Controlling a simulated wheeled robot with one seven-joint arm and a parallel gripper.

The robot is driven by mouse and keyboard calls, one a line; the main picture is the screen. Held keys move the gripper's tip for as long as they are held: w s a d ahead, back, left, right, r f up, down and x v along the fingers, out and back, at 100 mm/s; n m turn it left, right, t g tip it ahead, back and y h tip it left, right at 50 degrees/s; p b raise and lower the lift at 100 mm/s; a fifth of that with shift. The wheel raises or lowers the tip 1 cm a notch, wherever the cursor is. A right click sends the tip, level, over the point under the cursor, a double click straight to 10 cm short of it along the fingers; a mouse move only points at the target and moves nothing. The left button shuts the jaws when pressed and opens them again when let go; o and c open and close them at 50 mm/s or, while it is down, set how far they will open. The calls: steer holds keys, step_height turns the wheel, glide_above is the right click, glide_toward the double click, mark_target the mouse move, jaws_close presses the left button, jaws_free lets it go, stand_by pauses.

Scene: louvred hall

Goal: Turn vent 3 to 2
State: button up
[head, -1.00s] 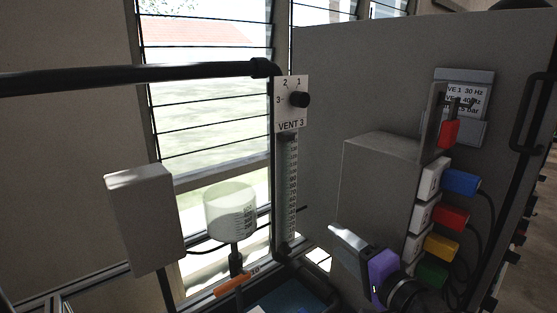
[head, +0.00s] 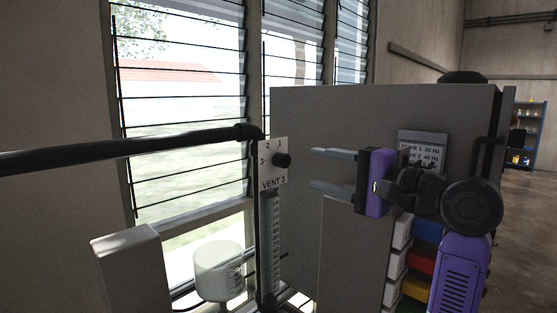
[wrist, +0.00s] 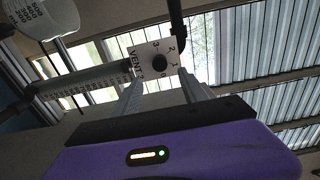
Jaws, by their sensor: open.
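The vent 3 dial plate (head: 272,165) is a white card marked "VENT 3" at the top of a scaled column, with 3, 2 and 1 printed around a round black knob (head: 282,160). The knob also shows in the wrist view (wrist: 159,63), where the plate's numbers appear turned. Its pointer is too small to read, so I cannot tell the setting. My gripper (head: 316,168) is open and empty, at about the knob's height and to its right. In the wrist view the open fingers (wrist: 161,84) point at the knob, one on either side below it, apparently not touching it.
A black bar (head: 120,147) runs left from the plate's top. A white cup (head: 218,268) and pale box (head: 127,268) stand lower left. Louvred windows (head: 180,110) lie behind.

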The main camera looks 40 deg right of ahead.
mark_target(286, 162)
steer(key=shift+w+a, duration=0.15)
steer(key=shift+w, duration=4.7)
jaws_close()
